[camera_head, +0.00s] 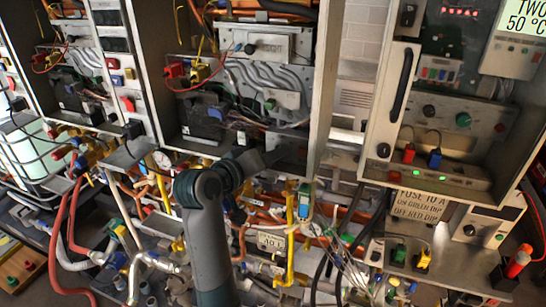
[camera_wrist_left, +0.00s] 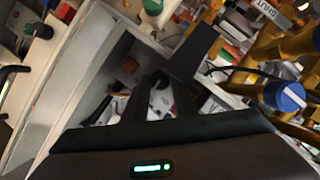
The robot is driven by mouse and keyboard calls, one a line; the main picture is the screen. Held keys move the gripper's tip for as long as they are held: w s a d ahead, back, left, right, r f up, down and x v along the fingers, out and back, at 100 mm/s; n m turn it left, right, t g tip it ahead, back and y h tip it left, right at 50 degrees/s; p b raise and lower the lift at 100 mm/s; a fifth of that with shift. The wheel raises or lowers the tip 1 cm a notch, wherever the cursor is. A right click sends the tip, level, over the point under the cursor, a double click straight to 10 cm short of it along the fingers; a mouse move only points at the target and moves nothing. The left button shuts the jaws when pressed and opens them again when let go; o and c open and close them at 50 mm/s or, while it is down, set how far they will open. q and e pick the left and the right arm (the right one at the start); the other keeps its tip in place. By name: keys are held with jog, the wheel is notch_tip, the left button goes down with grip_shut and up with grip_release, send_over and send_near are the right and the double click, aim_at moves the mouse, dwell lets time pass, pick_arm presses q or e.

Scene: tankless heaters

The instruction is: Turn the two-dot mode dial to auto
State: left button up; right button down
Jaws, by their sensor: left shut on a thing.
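My left arm rises from the bottom middle of the head view, and its gripper (camera_head: 266,159) is at the lower edge of the middle open heater cabinet (camera_head: 325,95). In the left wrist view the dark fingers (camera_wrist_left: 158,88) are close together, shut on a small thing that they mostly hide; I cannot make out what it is. Several dials show: a black knob (camera_head: 250,48) in the middle cabinet, one (camera_head: 383,150) on the right cabinet, and one (camera_head: 469,230) on a small box. I cannot read two-dot marks on any of them. My right gripper is not in view.
Yellow pipes (camera_head: 290,240), red hoses (camera_head: 75,235) and loose cables crowd the space below the cabinets. A blue-capped valve (camera_wrist_left: 288,96) is right of the fingers in the wrist view. The right cabinet's metal frame (camera_head: 375,110) stands to the right.

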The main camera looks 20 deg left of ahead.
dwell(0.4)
pick_arm(q)
jog(key=o, duration=1)
jog(key=shift+w, duration=0.1)
jog(key=shift+o, duration=0.2)
